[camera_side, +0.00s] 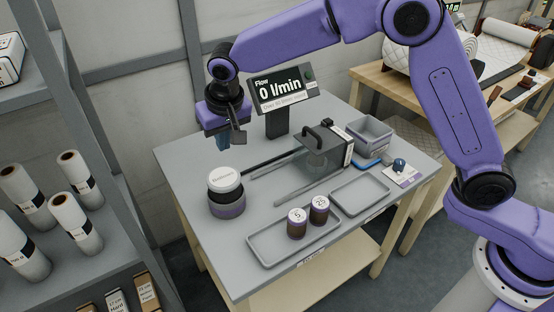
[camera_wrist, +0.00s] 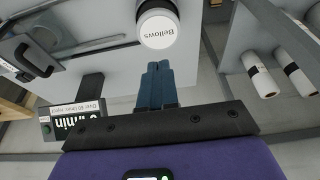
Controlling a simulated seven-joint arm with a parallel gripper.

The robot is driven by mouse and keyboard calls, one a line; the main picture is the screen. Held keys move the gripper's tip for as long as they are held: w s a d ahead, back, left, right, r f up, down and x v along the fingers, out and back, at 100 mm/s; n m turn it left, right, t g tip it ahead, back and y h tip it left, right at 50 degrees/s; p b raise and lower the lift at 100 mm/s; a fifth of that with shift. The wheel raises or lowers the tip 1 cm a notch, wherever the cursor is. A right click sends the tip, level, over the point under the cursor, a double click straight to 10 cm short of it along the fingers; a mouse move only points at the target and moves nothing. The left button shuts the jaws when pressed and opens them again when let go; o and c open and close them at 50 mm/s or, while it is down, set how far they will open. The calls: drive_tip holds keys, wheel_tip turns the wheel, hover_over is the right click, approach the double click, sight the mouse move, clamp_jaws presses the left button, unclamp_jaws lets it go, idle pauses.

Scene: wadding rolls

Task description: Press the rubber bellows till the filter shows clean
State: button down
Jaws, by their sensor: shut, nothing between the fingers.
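The bellows (camera_side: 226,197) stands upright at the left of the grey table, with a white round cap on a dark and purple body. Its cap, lettered "Bellows", shows in the wrist view (camera_wrist: 158,29). My gripper (camera_side: 222,143) hangs above the table behind the bellows, apart from it. Its blue fingers are together and empty, as the wrist view also shows (camera_wrist: 157,68). A display (camera_side: 283,89) reads "Flow 0 l/min". A dark-framed unit with a handle (camera_side: 318,135) stands mid-table, perhaps the filter housing; I cannot tell whether any filter is clean.
Two dark jars (camera_side: 297,222) (camera_side: 319,210) stand at a grey tray (camera_side: 268,249) in front. An empty tray (camera_side: 360,196), a grey bin (camera_side: 369,131) and a blue knob on a card (camera_side: 400,166) are to the right. A shelf with white rolls (camera_side: 69,214) stands at left.

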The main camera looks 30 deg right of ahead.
wheel_tip(320, 180, up, 2)
drive_tip(key=shift+d, duration=0.15)
approach(227, 181)
drive_tip(key=w+f, duration=0.1)
drive_tip(key=f, duration=0.1)
drive_tip(key=w+f, duration=0.2)
drive_tip(key=shift+w+f, duration=0.15)
drive_tip(key=shift+f, duration=1)
drive_tip(key=shift+f, duration=2.2)
